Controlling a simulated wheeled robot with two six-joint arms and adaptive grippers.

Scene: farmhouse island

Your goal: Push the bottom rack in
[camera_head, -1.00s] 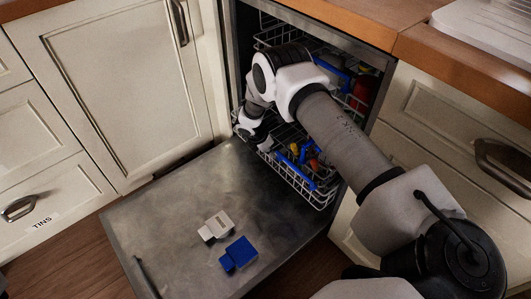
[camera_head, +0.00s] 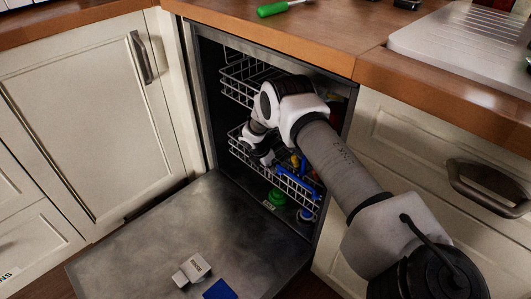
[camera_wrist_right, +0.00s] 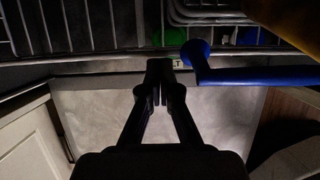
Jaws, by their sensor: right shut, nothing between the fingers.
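The bottom rack (camera_head: 240,149) is a white wire basket holding blue and yellow items, low in the dishwasher opening. It sits mostly inside, its front edge near the opening. My right gripper (camera_head: 266,157) is at the rack's front left part, partly hidden by its own wrist; whether it touches the wires I cannot tell. In the right wrist view the gripper (camera_wrist_right: 160,68) is shut and empty, its tips near dark rack wires (camera_wrist_right: 75,28) and a blue handled item (camera_wrist_right: 250,74). My left gripper is not in view.
The upper rack (camera_head: 237,82) is above. A green item (camera_head: 277,196) shows below the bottom rack. The counter (camera_head: 330,40) overhangs the opening.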

